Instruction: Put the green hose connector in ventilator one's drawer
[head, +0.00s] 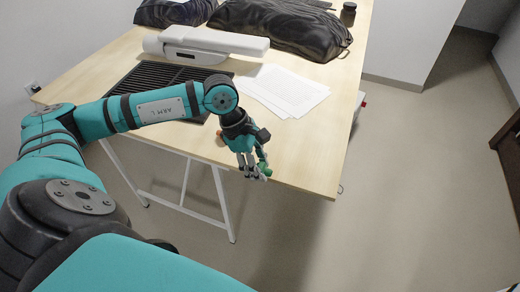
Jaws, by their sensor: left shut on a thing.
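My left gripper (255,172) reaches across the wooden table and points down near its front edge. It is shut on the green hose connector (266,170), a small green piece showing at its fingertips. Most of the connector is hidden by the fingers. No ventilator and no drawer can be made out in the head view. My right gripper is not in view.
The wooden table (310,160) carries black bags (285,27), a white device (205,42), white papers (285,90), a black slatted mat (160,82) and a small dark jar (348,13). The floor (410,180) to the right is clear. A dark brown piece of furniture (509,150) stands at the right edge.

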